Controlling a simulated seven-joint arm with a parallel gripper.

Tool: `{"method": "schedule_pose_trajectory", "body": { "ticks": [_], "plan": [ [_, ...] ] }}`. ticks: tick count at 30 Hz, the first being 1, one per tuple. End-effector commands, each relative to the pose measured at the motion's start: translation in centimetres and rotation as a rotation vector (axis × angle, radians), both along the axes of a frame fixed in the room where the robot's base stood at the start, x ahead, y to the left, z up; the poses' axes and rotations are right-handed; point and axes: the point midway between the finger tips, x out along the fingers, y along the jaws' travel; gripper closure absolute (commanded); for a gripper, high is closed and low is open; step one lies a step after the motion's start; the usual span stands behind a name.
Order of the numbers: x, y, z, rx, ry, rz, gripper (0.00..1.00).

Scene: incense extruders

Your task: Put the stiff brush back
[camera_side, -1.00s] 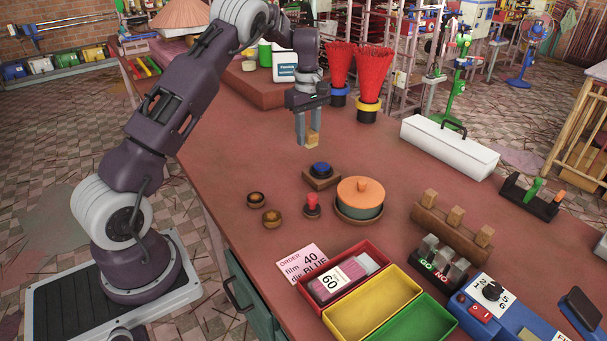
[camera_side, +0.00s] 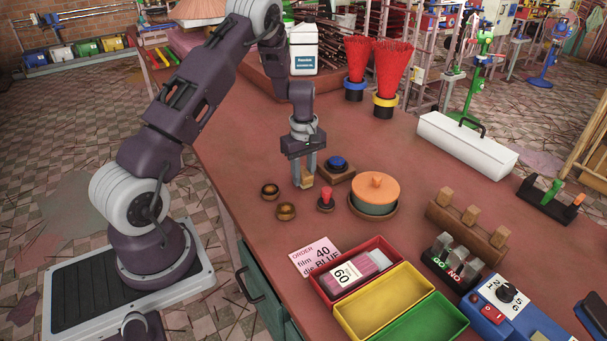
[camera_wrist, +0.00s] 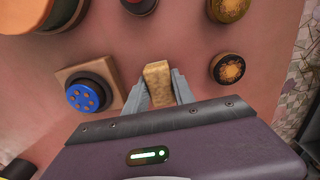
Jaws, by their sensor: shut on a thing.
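My gripper (camera_side: 304,172) is shut on a small tan wooden block (camera_side: 307,182), held upright between the fingertips. The wrist view shows the block (camera_wrist: 158,80) between the two grey fingers (camera_wrist: 160,93). I see no bristles on it, so I cannot tell whether it is the stiff brush. The gripper is low over the table, left of a blue-topped piece on a square wooden base (camera_side: 337,167) and behind a red-knobbed piece (camera_side: 326,199). I cannot tell if the block touches the table. A wooden rack (camera_side: 462,238) with wooden blocks standing in it is at the right.
An orange-lidded pot (camera_side: 375,187) stands right of the gripper. Two small round brass-coloured pieces (camera_side: 270,190) (camera_side: 286,211) lie at its left and front. A red tray (camera_side: 330,290), yellow tray (camera_side: 352,322) and green tray (camera_side: 462,322) are at the front.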

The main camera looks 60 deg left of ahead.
Motion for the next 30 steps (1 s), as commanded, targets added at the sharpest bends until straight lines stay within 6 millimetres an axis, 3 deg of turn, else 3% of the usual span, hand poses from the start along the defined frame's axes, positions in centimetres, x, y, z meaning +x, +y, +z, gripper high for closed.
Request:
{"method": "schedule_pose_trajectory", "body": {
  "ticks": [5,6,9,20,30],
  "plan": [
    [0.0,0.0,-0.3,-0.001,0.001,0.0,1.0],
    [0.0,0.0,-0.3,-0.001,0.001,0.0,0.66],
    [0.0,0.0,-0.3,-0.001,0.001,0.0,0.48],
    [0.1,0.0,0.5,0.001,-0.001,-0.001,0.48],
    [0.1,0.0,9.1,0.002,-0.003,-0.001,0.48]
  ]
}}
